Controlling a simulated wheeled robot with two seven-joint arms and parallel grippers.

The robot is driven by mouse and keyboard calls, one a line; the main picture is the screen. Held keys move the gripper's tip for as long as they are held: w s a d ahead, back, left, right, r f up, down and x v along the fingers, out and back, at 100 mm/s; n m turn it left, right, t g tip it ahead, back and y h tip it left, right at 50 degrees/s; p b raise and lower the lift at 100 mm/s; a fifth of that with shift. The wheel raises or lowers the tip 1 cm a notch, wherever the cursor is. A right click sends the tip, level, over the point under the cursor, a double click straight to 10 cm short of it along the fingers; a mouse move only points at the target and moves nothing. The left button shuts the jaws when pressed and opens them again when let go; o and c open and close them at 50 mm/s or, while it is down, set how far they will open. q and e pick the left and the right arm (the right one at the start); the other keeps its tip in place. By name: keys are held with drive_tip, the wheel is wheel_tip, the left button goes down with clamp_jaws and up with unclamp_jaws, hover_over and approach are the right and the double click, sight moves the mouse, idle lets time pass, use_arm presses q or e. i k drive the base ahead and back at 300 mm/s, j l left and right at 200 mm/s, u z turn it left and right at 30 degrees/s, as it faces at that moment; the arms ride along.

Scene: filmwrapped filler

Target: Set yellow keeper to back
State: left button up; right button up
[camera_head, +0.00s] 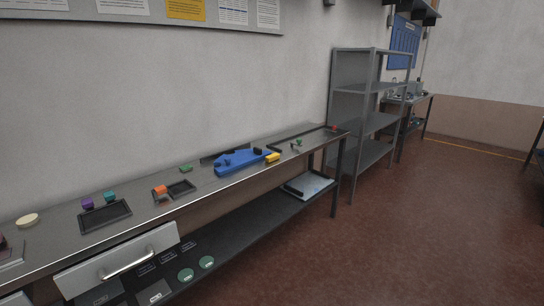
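A small yellow piece (272,157), which looks like the yellow keeper, is at the right front end of a blue fixture (236,165) on the long metal workbench (225,183). A small black part (257,150) is at the fixture's right side, just behind the yellow piece. At this distance I cannot tell whether the yellow piece touches the fixture or how it is seated. Neither of my grippers is in view.
Left of the fixture are an orange block (160,189), a green block (186,169) and a dark tray (105,216). A drawer (118,262) below the bench stands open. A grey shelf rack (355,120) is beyond the bench. The floor (380,240) in front is clear.

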sight(274, 156)
drive_tip(key=i+u, duration=0.15)
drive_tip(key=u, duration=0.2)
drive_tip(key=i+l+u, duration=0.1)
drive_tip(key=u, duration=0.3)
drive_tip(key=i+l+u, duration=0.1)
drive_tip(key=u, duration=0.25)
drive_tip(key=i+l+u, duration=0.1)
drive_tip(key=i+l, duration=0.15)
drive_tip(key=i+l+u, duration=0.1)
drive_tip(key=i+l, duration=0.15)
drive_tip(key=l, duration=0.15)
drive_tip(key=i+l, duration=0.25)
drive_tip(key=i+l+u, duration=0.15)
drive_tip(key=l, duration=0.3)
drive_tip(key=i+l+u, duration=0.1)
drive_tip(key=i+l, duration=0.2)
drive_tip(key=k+l, duration=0.05)
drive_tip(key=l, duration=0.05)
